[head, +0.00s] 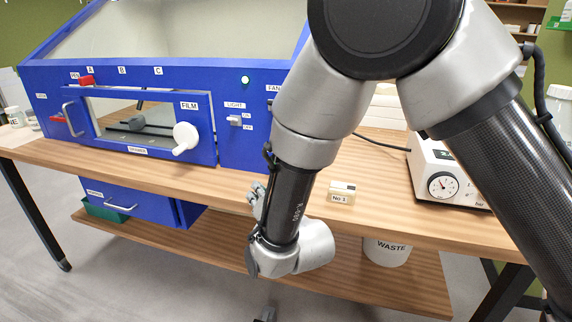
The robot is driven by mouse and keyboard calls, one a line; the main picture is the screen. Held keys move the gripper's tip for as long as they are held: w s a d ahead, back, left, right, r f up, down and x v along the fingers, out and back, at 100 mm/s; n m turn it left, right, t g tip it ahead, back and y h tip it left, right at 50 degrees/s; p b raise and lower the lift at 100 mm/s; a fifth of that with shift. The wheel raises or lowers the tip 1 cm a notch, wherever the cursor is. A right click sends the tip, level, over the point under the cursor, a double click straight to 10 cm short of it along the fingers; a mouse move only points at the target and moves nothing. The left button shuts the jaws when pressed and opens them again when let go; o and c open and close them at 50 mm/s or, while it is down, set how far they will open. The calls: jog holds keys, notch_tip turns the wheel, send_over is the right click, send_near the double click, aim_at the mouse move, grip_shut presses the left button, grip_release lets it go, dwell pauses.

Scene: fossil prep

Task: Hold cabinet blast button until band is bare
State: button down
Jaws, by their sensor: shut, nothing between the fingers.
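The blue blast cabinet (50,85) stands on the wooden bench at left, with a sloped clear window on top. Its front has a red slider (87,80) by the letters A, B and C, a red part (57,119) at far left, and a small round pale-green button or lamp (245,79) at upper right. A dark object (137,123) shows dimly inside the front opening; I cannot make out a band. My gripper (258,195) is mostly hidden behind my wrist, below the cabinet's right front. It is shut and empty, apart from the cabinet.
A white knob (185,137) sticks out beside the FILM label. A light switch (235,120) is to its right. A small block marked No 3 (342,192) lies on the bench (370,205). A white dial unit (445,178) stands at right, a WASTE bin (387,250) below.

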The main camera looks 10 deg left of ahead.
jog(key=shift+w, duration=0.1)
jog(key=shift+w+d, duration=0.15)
jog(key=shift+w, duration=2)
jog(key=shift+w+d, duration=0.15)
jog(key=shift+w, duration=2)
jog(key=shift+w, duration=0.1)
jog(key=shift+w, duration=0.1)
jog(key=shift+w+r, duration=0.1)
jog(key=shift+w, duration=0.1)
